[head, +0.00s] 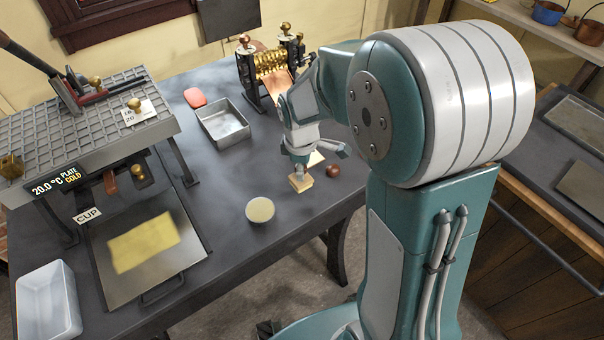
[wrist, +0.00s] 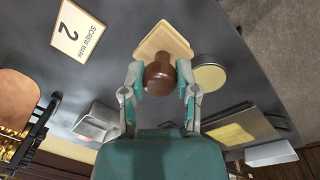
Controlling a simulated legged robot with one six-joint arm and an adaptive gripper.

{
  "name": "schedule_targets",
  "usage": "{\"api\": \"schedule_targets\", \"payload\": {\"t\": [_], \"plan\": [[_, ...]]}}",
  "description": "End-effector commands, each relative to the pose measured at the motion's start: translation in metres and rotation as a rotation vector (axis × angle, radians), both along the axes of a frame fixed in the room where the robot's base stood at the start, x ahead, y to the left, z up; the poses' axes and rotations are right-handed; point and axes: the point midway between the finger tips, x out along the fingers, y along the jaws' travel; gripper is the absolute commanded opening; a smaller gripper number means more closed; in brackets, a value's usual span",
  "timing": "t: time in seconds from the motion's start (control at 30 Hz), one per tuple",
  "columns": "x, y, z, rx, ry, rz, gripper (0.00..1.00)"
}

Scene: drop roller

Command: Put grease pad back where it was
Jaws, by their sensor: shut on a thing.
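The grease pad (wrist: 163,40) is a tan square block with a round brown knob on top. My gripper (wrist: 158,80) is shut on the knob, one finger on each side. In the head view the tan pad (head: 300,184) shows just under my gripper (head: 300,168), low over the dark table near its front edge. I cannot tell whether the pad touches the table. The fingers partly hide the knob in the head view.
A round tin (head: 260,209) stands left of the pad. A small brown round thing (head: 333,171) is to its right. A card (wrist: 75,32) reads "2 SCREW MARK". A metal tray (head: 222,122), brass rollers (head: 270,66) and a plate with a yellow sheet (head: 145,243) stand farther off.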

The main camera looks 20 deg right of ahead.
Motion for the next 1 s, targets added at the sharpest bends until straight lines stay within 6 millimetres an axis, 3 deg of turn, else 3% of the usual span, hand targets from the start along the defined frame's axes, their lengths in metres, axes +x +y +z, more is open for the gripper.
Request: {"api": "schedule_targets", "payload": {"t": [0.2,0.37,0.53,0.87,0.9,0.97,1.0], "plan": [[0.017,-0.006,-0.021,0.000,0.000,-0.001,0.00],[0.024,-0.008,-0.032,0.000,0.001,-0.001,0.00],[0.022,-0.008,-0.057,0.001,0.003,-0.001,0.00],[0.022,-0.007,-0.061,0.000,0.000,-0.001,0.00],[0.022,-0.007,-0.061,0.000,0.000,-0.001,0.49],[0.022,-0.007,-0.061,0.000,0.000,-0.001,0.74],[0.022,-0.007,-0.061,0.000,0.000,-0.001,0.74]]}}
